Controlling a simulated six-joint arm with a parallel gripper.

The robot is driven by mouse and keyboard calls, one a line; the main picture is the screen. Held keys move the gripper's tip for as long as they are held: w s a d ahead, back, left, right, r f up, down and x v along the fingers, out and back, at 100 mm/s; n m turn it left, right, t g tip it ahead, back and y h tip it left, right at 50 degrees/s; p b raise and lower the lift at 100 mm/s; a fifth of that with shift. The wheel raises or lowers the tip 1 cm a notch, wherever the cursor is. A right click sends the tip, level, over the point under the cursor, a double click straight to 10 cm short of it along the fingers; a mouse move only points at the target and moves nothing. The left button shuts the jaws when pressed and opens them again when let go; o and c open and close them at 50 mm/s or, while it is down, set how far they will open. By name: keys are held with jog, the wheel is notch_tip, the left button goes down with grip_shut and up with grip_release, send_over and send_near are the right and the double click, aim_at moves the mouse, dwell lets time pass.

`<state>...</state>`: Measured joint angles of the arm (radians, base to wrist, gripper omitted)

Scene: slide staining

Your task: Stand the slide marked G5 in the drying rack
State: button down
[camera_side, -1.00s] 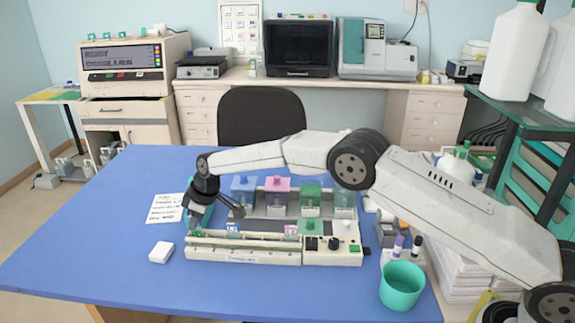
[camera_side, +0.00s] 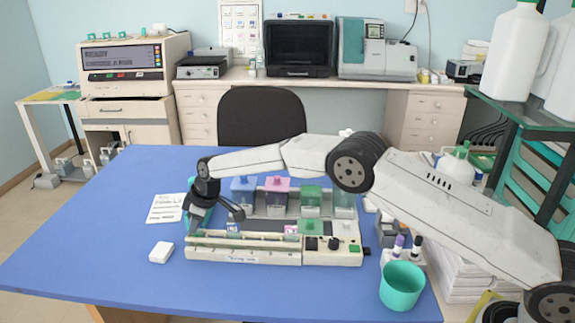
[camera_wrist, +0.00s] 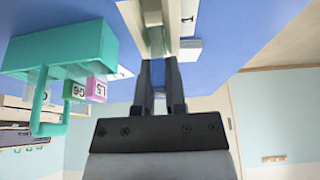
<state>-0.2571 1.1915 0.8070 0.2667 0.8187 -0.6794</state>
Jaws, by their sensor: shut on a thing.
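My gripper (camera_wrist: 160,85) is shut on a thin, pale, glass-like slide (camera_wrist: 157,44), seen edge-on between the fingers in the wrist view; its mark cannot be read. In the side view my gripper (camera_side: 188,220) is at the left end of the cream slotted rack (camera_side: 245,258), low over it; contact cannot be judged. In the wrist view a teal slide carrier (camera_wrist: 60,48) with a handle is to the left of the fingers.
Blue, pink and green lidded jars (camera_side: 277,185) stand behind the rack. A white block (camera_side: 161,252) and a written sheet (camera_side: 166,208) lie to the left. A teal cup (camera_side: 401,285) stands at the right front. The front left of the blue table is clear.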

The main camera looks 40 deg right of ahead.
jog(key=shift+f, duration=0.35)
dwell(0.6)
jog(key=c, duration=0.6)
grip_release()
jog(key=shift+r, duration=0.1)
jog(key=shift+v, duration=3.8)
jog(key=shift+d, duration=0.1)
